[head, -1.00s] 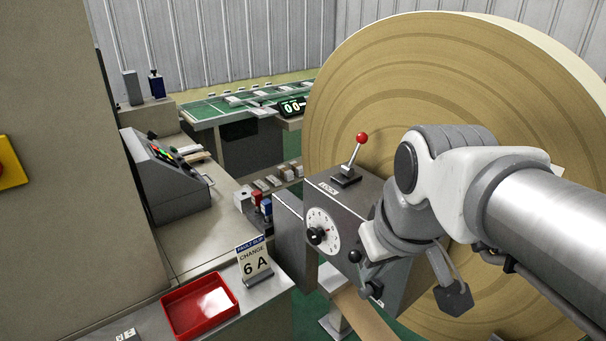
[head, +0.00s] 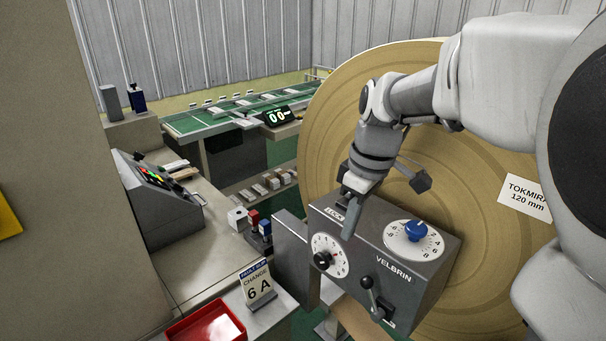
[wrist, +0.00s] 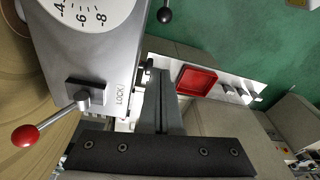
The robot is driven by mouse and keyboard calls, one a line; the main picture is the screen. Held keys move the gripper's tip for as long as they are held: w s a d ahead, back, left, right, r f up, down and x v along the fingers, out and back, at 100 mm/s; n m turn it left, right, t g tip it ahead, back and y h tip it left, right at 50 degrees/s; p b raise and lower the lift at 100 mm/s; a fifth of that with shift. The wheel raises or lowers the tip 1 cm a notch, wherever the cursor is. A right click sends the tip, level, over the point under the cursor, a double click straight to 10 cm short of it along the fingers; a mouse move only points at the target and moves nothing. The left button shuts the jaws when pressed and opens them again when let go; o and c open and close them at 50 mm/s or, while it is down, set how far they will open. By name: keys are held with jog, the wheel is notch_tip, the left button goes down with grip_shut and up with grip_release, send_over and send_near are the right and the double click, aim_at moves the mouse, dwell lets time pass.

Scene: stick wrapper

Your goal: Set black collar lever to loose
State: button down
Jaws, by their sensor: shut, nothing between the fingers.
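A dark grey machine box (head: 345,212) marked VELBRIN carries a black ball lever (head: 366,283) low on its front, tilted up and left from its pivot. The lever's small label is too small to read. The ball also shows at the top of the wrist view (wrist: 164,15). My gripper (head: 347,236) points down over the box's top left edge, beside the LOCK label and above the white dial, apart from the black lever. Its fingers are shut and empty, and show in the wrist view (wrist: 158,75). A red ball lever (wrist: 25,135) stands near LOCK; my gripper hides it in the head view.
The box also has a white dial with a black knob (head: 322,259) and one with a blue knob (head: 415,230). A large tan roll (head: 325,130) stands behind. A red tray (head: 208,328) and a "CHANGE 6 A" sign (head: 258,286) sit at lower left.

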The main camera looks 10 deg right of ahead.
aim_at(371, 297)
jog(key=shift+s+d+f, duration=0.25)
jog(key=shift+s+f, duration=0.1)
jog(key=shift+f, duration=1.15)
jog(key=shift+s+d+f, duration=0.3)
jog(key=shift+s+f, duration=0.05)
jog(key=shift+f, duration=1.2)
jog(key=shift+s+d+f, duration=0.25)
jog(key=shift+s+f, duration=0.1)
jog(key=shift+f, duration=1.15)
jog(key=shift+d, duration=0.1)
